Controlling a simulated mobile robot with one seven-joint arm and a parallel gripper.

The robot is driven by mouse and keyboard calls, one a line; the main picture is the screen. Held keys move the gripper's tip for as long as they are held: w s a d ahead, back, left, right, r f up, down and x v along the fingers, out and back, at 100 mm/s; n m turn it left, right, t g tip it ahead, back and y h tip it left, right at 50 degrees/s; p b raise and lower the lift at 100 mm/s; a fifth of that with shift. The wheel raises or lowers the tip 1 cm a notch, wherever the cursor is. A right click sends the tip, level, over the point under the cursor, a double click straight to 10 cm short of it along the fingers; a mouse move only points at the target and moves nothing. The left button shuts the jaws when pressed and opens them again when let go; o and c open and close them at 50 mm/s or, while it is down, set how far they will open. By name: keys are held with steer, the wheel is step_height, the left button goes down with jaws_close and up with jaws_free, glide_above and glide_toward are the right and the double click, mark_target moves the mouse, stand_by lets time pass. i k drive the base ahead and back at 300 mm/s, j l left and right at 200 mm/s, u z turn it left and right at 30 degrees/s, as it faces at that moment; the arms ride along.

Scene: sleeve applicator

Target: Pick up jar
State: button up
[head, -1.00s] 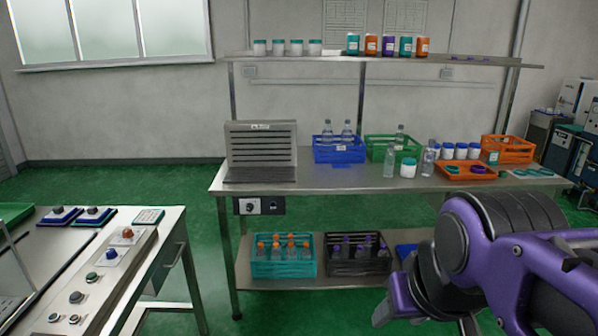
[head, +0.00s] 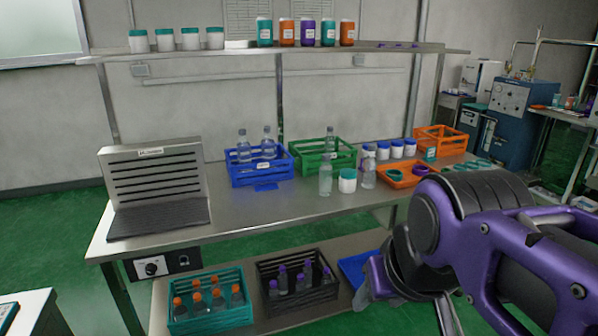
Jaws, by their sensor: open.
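A white jar with a teal lid (head: 347,181) stands upright on the steel bench, between two clear bottles. Several white jars with blue lids (head: 397,149) stand in a row behind it to the right. More white jars with teal lids (head: 165,40) and coloured jars (head: 287,32) stand on the shelf above. Which jar the task means cannot be told. My gripper (head: 372,292) is at the lower right, in front of the bench and below its top. It is open, apart from every jar, and partly hidden by my arm.
The bench (head: 240,215) carries a grey slotted unit (head: 155,190) on the left, blue (head: 262,167), green (head: 323,160) and orange (head: 440,140) crates, and an orange tray (head: 400,180). The bench's front middle is clear.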

mark_target(348, 177)
steer(key=i+l+z, duration=0.2)
steer(key=i, duration=0.3)
steer(key=i+z, duration=0.15)
steer(key=i, duration=0.35)
steer(key=i+l+u, duration=0.55)
steer(key=i+l, duration=0.1)
steer(key=i, duration=0.05)
